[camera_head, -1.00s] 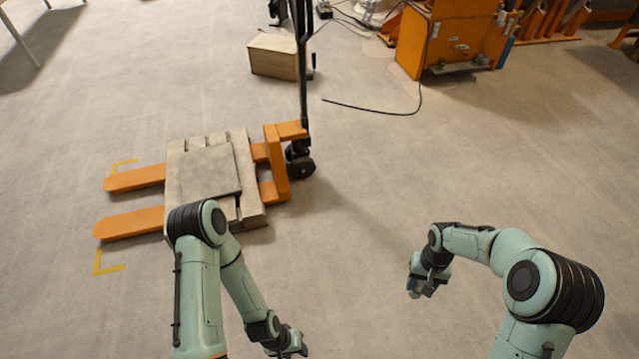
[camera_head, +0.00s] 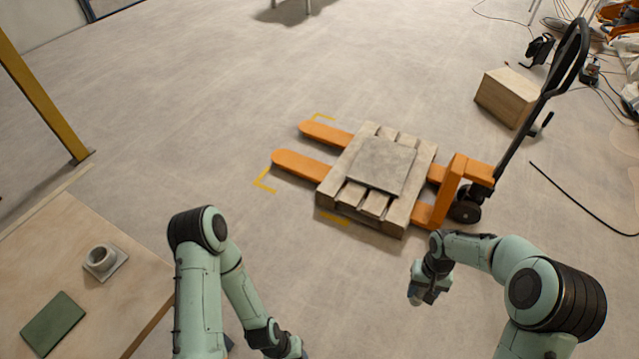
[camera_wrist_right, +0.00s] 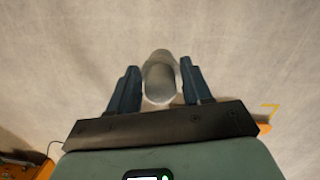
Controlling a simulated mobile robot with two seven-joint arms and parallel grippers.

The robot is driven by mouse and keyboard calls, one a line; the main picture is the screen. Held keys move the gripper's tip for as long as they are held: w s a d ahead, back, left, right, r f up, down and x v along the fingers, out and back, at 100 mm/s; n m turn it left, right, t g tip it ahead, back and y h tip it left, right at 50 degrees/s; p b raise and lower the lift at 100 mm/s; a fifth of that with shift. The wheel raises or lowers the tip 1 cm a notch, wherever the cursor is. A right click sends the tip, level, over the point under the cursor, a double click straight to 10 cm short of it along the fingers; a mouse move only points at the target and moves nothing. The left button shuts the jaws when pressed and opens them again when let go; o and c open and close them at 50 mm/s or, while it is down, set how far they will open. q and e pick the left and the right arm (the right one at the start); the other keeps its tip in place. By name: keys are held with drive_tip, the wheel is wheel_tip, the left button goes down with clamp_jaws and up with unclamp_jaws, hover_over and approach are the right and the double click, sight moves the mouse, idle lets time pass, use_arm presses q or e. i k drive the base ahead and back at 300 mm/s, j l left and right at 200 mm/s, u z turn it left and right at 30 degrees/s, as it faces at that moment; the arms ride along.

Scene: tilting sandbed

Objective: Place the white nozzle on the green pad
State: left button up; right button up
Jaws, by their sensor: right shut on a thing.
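The green pad (camera_head: 53,323) lies flat on a light wooden table at the lower left of the head view. My right gripper (camera_head: 422,292) is over the floor at the lower right, far from the pad. In the right wrist view, my right gripper (camera_wrist_right: 162,92) is shut on the white nozzle (camera_wrist_right: 162,78), a rounded pale piece between the two dark fingers. In the head view the nozzle is small and mostly hidden by the gripper. My left gripper (camera_head: 288,350) is at the bottom edge, partly cut off, and its fingers cannot be made out.
The table (camera_head: 130,285) also holds a grey ring-shaped fitting on a square base (camera_head: 104,262) behind the pad. A pallet (camera_head: 330,203) with a grey slab sits on an orange pallet jack (camera_head: 449,193). A yellow post (camera_head: 42,105) stands at left. Floor between table and pallet is clear.

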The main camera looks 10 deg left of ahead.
sight(52, 325)
drive_tip(key=u, duration=3)
